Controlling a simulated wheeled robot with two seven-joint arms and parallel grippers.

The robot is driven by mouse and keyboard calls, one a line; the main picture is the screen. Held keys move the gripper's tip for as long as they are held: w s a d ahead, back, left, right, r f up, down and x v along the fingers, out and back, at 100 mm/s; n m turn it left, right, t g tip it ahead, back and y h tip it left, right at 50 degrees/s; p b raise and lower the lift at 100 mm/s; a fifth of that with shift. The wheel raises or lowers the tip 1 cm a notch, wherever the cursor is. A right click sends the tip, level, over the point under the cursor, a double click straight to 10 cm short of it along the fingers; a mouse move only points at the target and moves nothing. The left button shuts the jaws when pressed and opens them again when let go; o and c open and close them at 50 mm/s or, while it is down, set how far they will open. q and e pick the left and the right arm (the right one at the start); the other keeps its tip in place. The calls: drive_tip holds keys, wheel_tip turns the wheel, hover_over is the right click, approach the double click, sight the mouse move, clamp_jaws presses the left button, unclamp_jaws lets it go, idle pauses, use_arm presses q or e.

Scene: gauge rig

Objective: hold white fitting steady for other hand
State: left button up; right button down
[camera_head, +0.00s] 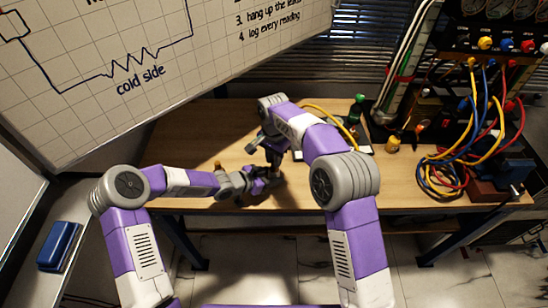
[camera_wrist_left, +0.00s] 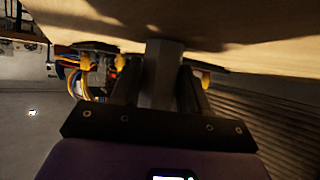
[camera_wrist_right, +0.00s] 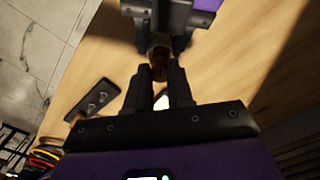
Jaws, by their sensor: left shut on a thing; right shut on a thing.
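My left gripper (camera_head: 268,181) reaches in low over the front of the table. In the left wrist view its fingers (camera_wrist_left: 160,92) are shut on a grey-looking, shaded block (camera_wrist_left: 163,72), which I take for the white fitting. My right gripper (camera_head: 273,160) points down from above, close to the left one. In the right wrist view its fingers (camera_wrist_right: 160,80) are shut on a small brownish, brass-like part (camera_wrist_right: 160,58), with the left gripper (camera_wrist_right: 160,15) just beyond. Whether that part touches the fitting I cannot tell. In the head view the grippers hide both held things.
The wooden table (camera_head: 190,130) has free room at the left. A small orange-brown item (camera_head: 217,164) is behind the left wrist.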

idle(0.3)
drive_tip(key=m, duration=0.4)
drive_tip(key=shift+m, duration=0.8)
use_arm(q)
drive_tip(key=shift+f, duration=0.1)
use_arm(e)
drive_tip(key=m, duration=0.3)
drive_tip(key=shift+m, duration=0.3)
use_arm(q)
drive_tip(key=shift+a, duration=0.1)
use_arm(e)
drive_tip(key=shift+d+f+m, duration=0.1)
drive_tip(key=shift+m, duration=0.7)
drive_tip(key=m, duration=0.3)
drive_tip(key=shift+m, duration=0.3)
use_arm(q)
drive_tip(key=shift+w, duration=0.1)
use_arm(e)
drive_tip(key=shift+m, duration=0.8)
